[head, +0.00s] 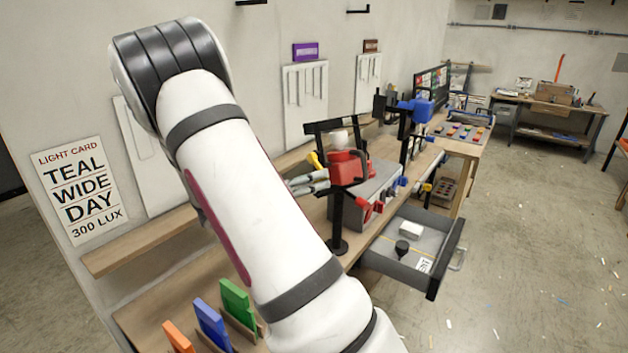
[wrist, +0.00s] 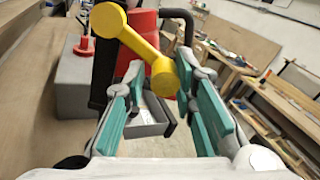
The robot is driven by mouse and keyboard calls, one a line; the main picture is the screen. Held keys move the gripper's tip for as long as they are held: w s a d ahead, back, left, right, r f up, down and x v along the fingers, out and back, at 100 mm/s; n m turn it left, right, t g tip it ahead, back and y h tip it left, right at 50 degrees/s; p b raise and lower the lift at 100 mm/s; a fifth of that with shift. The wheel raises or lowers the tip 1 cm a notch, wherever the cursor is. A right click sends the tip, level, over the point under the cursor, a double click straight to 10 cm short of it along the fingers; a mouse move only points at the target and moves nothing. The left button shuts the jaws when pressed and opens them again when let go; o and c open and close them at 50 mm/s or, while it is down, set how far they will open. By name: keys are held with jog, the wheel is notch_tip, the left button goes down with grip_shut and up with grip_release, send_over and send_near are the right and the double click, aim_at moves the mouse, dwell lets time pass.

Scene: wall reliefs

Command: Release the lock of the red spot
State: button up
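The red spot (head: 348,168) is a red lamp on a black stand at the bench, right of my arm. In the wrist view its red body (wrist: 145,22) is partly hidden behind a yellow lever (wrist: 140,42). The lever has round ends and slants down to the right. In the head view a bit of the yellow lever (head: 316,160) shows beside the lamp. My gripper (wrist: 166,95) has teal fingers standing apart, with the lever's lower end at the gap between their tips. I cannot tell whether they touch it. In the head view my gripper (head: 306,183) is mostly hidden.
A blue spot (head: 422,108) stands on another post farther along the bench. A grey drawer (head: 436,264) is open below, holding small items. A grey box (head: 380,192) sits behind the red spot. Coloured panels (head: 212,325) stand at the near bench end.

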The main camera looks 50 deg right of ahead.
grip_shut()
jog(key=shift+s+r+n+p, duration=0.2)
jog(key=shift+r+n+p, duration=0.2)
jog(key=shift+r+n, duration=0.25)
jog(key=shift+s+r+n+p, duration=0.15)
jog(key=shift+r+n+p, duration=0.25)
jog(key=shift+n, duration=0.45)
jog(key=shift+w+r+n, duration=0.1)
jog(key=shift+r+n, duration=0.6)
jog(key=shift+n, duration=0.5)
jog(key=o, duration=0.7)
grip_release()
jog(key=shift+a, duration=0.1)
jog(key=shift+f, duration=0.2)
jog(key=v, duration=1.2)
